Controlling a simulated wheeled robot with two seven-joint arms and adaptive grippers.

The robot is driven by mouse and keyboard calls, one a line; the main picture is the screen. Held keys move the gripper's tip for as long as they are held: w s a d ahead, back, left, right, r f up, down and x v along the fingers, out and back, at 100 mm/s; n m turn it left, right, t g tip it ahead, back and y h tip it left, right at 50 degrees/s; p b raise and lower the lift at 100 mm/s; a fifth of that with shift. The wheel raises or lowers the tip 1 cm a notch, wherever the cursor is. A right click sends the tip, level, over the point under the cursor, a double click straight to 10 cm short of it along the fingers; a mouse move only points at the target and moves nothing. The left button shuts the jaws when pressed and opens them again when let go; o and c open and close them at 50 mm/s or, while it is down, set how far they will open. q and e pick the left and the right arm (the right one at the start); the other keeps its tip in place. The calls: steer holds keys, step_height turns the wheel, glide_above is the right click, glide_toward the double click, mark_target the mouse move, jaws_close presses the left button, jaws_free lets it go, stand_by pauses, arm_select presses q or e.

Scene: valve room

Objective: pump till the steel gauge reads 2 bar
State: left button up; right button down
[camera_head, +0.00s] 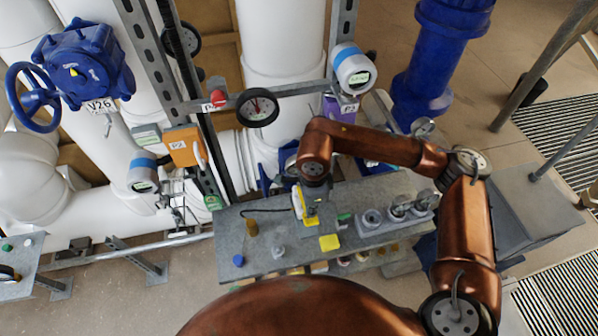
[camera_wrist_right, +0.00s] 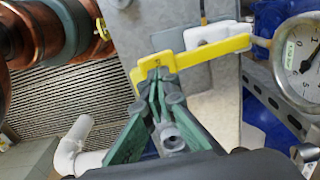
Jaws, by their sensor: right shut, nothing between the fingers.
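A round gauge (camera_wrist_right: 300,62) with a white dial and a grey metal rim shows at the right edge of the right wrist view, partly cut off. In the head view the right gripper (camera_head: 311,222) points down over the grey bench. My left gripper is out of view.
The grey bench (camera_head: 285,225) carries a yellow block (camera_head: 329,242), a blue knob (camera_head: 238,260) and several small gauges at its right. White pipes and a blue valve (camera_head: 82,65) stand at the left.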

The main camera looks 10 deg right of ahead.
steer(key=shift+f, duration=0.15)
steer(key=shift+f+b, duration=2.15)
steer(key=shift+f, duration=0.35)
steer(key=shift+r+p, duration=1.15)
steer(key=shift+r, duration=1.5)
steer(key=shift+r+p, duration=1.05)
steer(key=shift+r, duration=1.5)
steer(key=shift+a+f, duration=0.1)
